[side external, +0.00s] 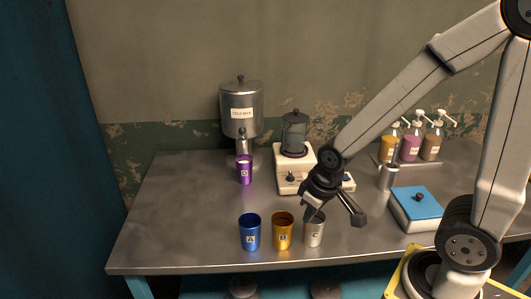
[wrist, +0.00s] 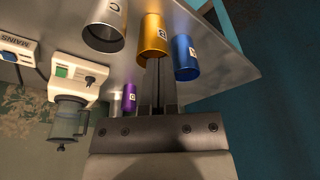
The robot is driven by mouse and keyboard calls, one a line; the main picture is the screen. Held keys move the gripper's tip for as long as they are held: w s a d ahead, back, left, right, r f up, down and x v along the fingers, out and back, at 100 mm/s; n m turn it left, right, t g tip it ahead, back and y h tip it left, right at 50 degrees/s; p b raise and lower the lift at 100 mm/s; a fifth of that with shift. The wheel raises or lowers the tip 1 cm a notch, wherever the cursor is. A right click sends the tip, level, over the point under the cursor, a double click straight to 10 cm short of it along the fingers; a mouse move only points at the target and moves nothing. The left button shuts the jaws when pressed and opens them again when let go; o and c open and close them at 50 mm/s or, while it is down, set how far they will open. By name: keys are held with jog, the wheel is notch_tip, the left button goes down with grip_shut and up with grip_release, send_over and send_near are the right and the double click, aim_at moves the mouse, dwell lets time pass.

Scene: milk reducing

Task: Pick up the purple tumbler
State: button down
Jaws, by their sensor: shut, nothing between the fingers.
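The purple tumbler (side external: 244,173) stands upright at the back of the table, under the spout of the cold milk dispenser. It also shows small in the wrist view (wrist: 130,98), left of the fingers. My gripper (side external: 309,213) is shut and empty. It is above the front part of the table, close to the silver tumbler marked C, well to the right of and in front of the purple one. In the wrist view my fingers (wrist: 162,75) lie close together and overlap the lower end of the orange tumbler.
A blue tumbler (side external: 249,232), an orange tumbler (side external: 282,231) and a silver tumbler (side external: 314,234) stand in a row at the front. The milk dispenser (side external: 240,105) and a blender (side external: 294,150) stand behind. A blue-lidded box (side external: 417,203) and pump bottles (side external: 411,142) are at right.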

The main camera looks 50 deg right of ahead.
grip_release()
dwell(0.3)
jog(key=n+t+y, duration=0.2)
jog(key=t, duration=0.7)
send_over(245, 170)
jog(key=s+d, duration=0.3)
jog(key=s, duration=0.2)
jog(key=f, duration=0.5)
jog(key=shift+w+f, duration=0.15)
jog(key=shift+w, duration=0.1)
jog(key=shift+x, duration=1.3)
